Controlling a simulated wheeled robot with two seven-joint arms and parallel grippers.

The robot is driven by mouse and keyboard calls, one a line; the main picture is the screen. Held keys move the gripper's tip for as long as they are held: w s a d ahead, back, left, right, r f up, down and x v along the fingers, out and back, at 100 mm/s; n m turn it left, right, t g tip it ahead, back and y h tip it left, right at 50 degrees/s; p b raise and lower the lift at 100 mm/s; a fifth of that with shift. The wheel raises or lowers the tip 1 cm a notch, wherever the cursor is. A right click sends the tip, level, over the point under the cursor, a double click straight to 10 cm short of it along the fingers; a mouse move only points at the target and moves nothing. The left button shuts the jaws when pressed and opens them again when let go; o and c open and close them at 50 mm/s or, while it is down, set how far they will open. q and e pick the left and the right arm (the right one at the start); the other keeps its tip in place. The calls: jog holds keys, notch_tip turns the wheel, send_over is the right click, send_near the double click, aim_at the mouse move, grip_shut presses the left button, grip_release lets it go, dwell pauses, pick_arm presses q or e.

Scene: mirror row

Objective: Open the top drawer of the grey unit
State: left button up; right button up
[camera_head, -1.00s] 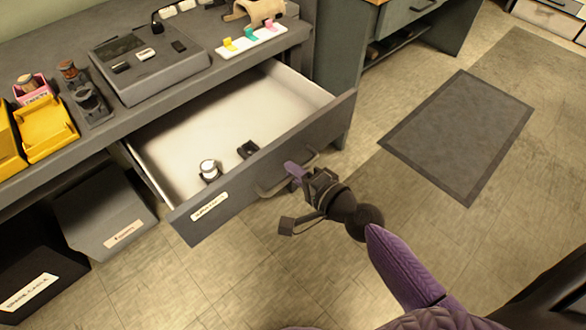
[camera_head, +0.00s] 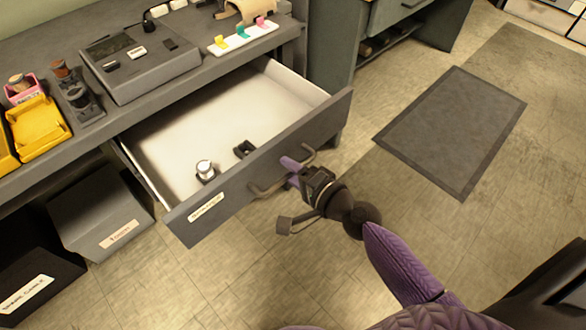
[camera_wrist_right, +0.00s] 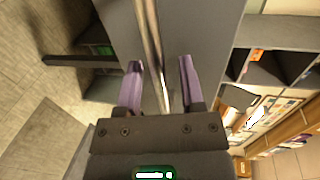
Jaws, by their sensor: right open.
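The grey unit's top drawer (camera_head: 205,210) is pulled well out, showing its pale interior (camera_head: 215,125). Its front carries a bar handle (camera_head: 262,190) and a white label. My right gripper (camera_head: 290,165) is at the right part of the handle. In the right wrist view the metal handle bar (camera_wrist_right: 152,45) passes between the two purple fingers of this gripper (camera_wrist_right: 160,80), with gaps beside it. The fingers are open. The head view hides part of the handle behind the gripper. My left gripper is not in view.
A small white-topped item (camera_head: 206,170) and a black item (camera_head: 244,149) lie in the drawer. A grey device (camera_head: 140,65) and yellow bins (camera_head: 38,125) stand on the worktop. Grey bins (camera_head: 95,220) sit below at left. A dark mat (camera_head: 450,130) lies on open floor.

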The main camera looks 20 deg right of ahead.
jog(key=b+v, duration=0.1)
jog(key=v, duration=0.9)
